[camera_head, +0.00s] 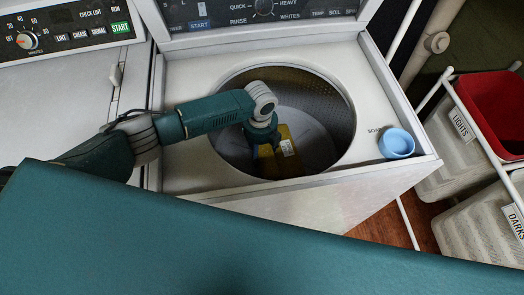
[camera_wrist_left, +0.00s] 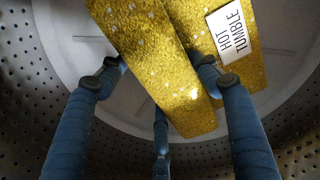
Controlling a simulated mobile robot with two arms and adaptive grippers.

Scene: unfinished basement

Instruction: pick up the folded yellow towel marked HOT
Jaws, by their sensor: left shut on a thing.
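The folded yellow towel (camera_head: 271,165) is inside the washer drum in the head view. Its white label reads HOT TUMBLE in the left wrist view, where the towel (camera_wrist_left: 165,55) fills the upper middle. My left gripper (camera_head: 266,148) reaches down into the drum from above. In the left wrist view its blue fingers (camera_wrist_left: 162,75) are shut on the towel, one on each side, with a third finger below. The lower part of the towel is partly hidden by the gripper in the head view. My right gripper is not in view.
The drum's rim and perforated wall (camera_head: 325,95) surround the arm closely. A light blue cup (camera_head: 397,143) stands on the washer top at right. A dryer (camera_head: 60,100) is at left. A red bin (camera_head: 497,105) and pale LIGHTS and DARKS hampers are at far right.

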